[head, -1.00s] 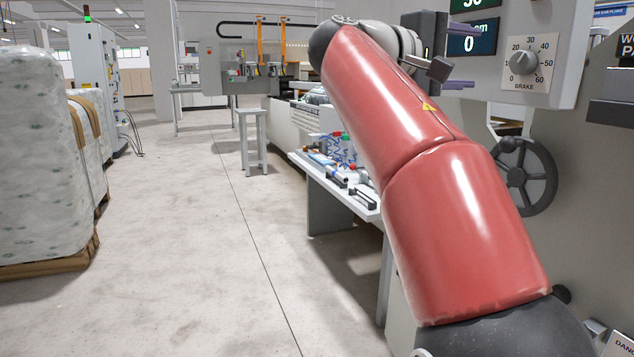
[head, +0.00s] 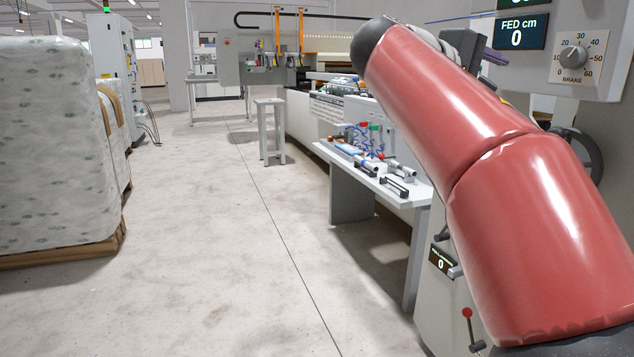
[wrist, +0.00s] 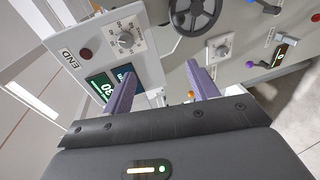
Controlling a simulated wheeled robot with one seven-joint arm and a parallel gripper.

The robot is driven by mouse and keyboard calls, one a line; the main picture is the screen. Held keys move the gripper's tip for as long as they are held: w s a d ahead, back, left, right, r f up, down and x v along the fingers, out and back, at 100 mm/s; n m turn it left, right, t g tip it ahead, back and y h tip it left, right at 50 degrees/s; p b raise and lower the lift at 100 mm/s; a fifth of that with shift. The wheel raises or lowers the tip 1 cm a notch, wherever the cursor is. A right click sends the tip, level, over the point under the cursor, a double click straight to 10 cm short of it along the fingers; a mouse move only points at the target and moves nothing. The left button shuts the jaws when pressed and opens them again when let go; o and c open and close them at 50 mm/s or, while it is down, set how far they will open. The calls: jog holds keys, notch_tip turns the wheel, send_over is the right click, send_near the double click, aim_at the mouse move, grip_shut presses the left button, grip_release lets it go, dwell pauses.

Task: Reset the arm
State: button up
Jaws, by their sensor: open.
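My gripper (wrist: 160,82) shows in the wrist view as two purple fingers, wide apart with nothing between them. Beyond them is the machine's control panel, tilted in this view. In the head view my red arm reaches up from the lower right and hides most of the gripper. One purple finger (head: 496,56) shows past the arm's far end, just left of the panel (head: 604,78). The panel carries a brake dial (head: 573,56) and a lit display (head: 516,38) reading 0. I cannot tell the gap between fingers and panel.
A grey side table (head: 345,157) with small tools stands left of my arm. A black handwheel (head: 583,152) is partly hidden behind the arm. A stool (head: 270,104) stands farther back. Wrapped stock (head: 55,145) sits on a pallet at left. The floor between is clear.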

jog(key=s+a+f+m+y, duration=0.1)
jog(key=s+a+f+y, duration=0.2)
jog(key=f, duration=1)
jog(key=s+a+f+m+y, duration=0.2)
jog(key=s+a+f+y, duration=0.2)
jog(key=s+f, duration=0.8)
jog(key=s+a+f+m+g+y+p, duration=0.1)
jog(key=s+a+f+y, duration=0.2)
jog(key=s+f+y, duration=0.4)
notch_tip(320, 180, down, 7)
jog(key=shift+s+a+m+y, duration=0.25)
jog(key=shift+s+m+y, duration=0.05)
jog(key=shift+s, duration=0.4)
jog(key=shift+d, duration=0.1)
